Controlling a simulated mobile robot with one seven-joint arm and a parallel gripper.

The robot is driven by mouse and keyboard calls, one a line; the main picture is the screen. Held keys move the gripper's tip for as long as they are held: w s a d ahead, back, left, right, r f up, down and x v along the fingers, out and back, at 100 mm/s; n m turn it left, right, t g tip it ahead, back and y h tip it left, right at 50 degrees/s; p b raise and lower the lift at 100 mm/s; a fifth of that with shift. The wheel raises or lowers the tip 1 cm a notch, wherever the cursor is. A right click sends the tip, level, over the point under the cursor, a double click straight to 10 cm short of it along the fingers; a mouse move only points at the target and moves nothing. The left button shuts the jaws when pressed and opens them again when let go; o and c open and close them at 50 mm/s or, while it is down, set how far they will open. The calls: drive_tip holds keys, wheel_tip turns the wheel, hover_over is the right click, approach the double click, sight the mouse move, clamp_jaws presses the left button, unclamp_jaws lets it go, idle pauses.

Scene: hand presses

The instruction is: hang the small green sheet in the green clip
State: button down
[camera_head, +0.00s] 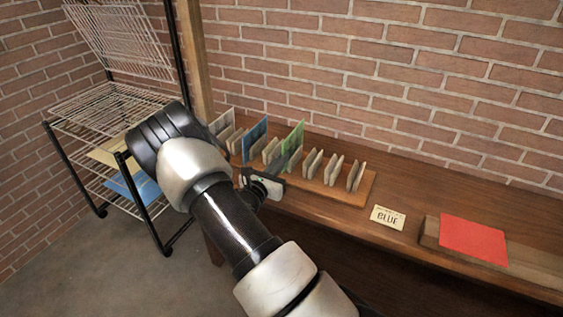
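A small green sheet (294,138) stands upright in the row of pale wooden clips (313,164) on a wooden rack on the bench. My gripper (284,164) is at the near side of the rack, close to the lower part of the green sheet. Its dark fingers overlap the sheet's lower edge in the picture. I cannot tell whether they hold the sheet or are open beside it. Which clip the sheet is in, and any green marking on a clip, cannot be made out.
A card reading "BLUE" (387,217) and a red sheet (473,240) on a board lie to the right. A wire rack cart (110,100) stands left.

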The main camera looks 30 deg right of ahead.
wheel_tip(320, 180, up, 5)
drive_tip(key=p, duration=0.2)
drive_tip(key=shift+p, duration=0.3)
drive_tip(key=p+v, duration=0.1)
drive_tip(key=v, duration=0.6)
idle(0.3)
idle(0.3)
drive_tip(key=s+a+r, duration=0.4)
drive_tip(key=a+r, duration=0.1)
drive_tip(key=a, duration=0.2)
drive_tip(key=s+a+r, duration=0.4)
drive_tip(key=a+r, duration=0.1)
drive_tip(key=a, duration=0.2)
wheel_tip(320, 180, up, 7)
drive_tip(key=n+t+y+p, duration=0.4)
drive_tip(key=y+p, duration=0.1)
drive_tip(key=p, duration=0.9)
drive_tip(key=shift+w+d+r+n+t+p, duration=0.2)
drive_tip(key=shift+w+r+n+t+p, duration=0.1)
drive_tip(key=shift+t, duration=0.1)
